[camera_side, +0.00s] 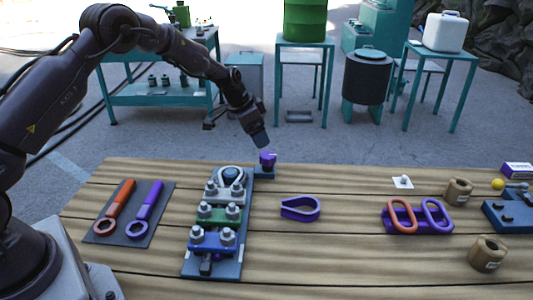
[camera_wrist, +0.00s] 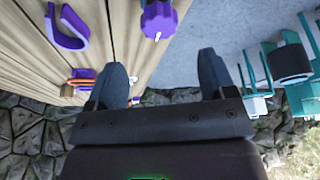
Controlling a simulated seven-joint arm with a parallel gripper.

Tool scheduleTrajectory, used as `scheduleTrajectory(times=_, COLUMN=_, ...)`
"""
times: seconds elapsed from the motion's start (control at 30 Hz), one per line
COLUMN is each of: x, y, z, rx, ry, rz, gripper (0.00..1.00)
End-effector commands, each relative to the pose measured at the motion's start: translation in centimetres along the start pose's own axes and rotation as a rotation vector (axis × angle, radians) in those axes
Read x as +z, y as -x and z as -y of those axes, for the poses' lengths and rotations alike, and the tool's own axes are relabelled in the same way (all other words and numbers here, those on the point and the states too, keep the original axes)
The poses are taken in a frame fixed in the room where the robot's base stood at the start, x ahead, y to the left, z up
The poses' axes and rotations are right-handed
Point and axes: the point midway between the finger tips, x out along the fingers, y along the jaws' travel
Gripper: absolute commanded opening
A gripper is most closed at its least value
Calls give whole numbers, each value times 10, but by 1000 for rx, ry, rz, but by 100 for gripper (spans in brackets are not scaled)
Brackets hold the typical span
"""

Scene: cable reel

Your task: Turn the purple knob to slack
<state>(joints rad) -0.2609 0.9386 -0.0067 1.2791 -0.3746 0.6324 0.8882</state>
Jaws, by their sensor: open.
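The purple knob (camera_side: 267,159) stands on a small dark blue base (camera_side: 265,172) at the far edge of the wooden table, just right of the clamp rig's far end. In the wrist view the knob (camera_wrist: 159,19) is at the top middle, with a small white pointer mark at its lower edge. My gripper (camera_side: 259,141) is just above the knob in the side view. In the wrist view my gripper (camera_wrist: 161,62) has its two dark fingers wide apart with nothing between them; the knob lies beyond the fingertips. Any dial markings are too small to read.
A rig with several clamps (camera_side: 213,225) stands left of the knob. A purple thimble-like loop (camera_side: 300,208) lies to the right, and orange and purple wrenches (camera_side: 128,212) lie far left. Orange and purple links (camera_side: 420,215) are farther right. Bare table (camera_side: 340,185) lies right of the knob.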

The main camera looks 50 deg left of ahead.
Motion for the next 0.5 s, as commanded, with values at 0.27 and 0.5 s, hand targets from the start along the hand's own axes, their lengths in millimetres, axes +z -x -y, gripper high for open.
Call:
scheduleTrajectory(times=0.27, x=1, y=-57, z=-1, rx=1, ry=1, rz=2, gripper=77)
scheduleTrajectory(times=0.5, x=0, y=-78, z=0, rx=-1, ry=0, rz=0, gripper=77)
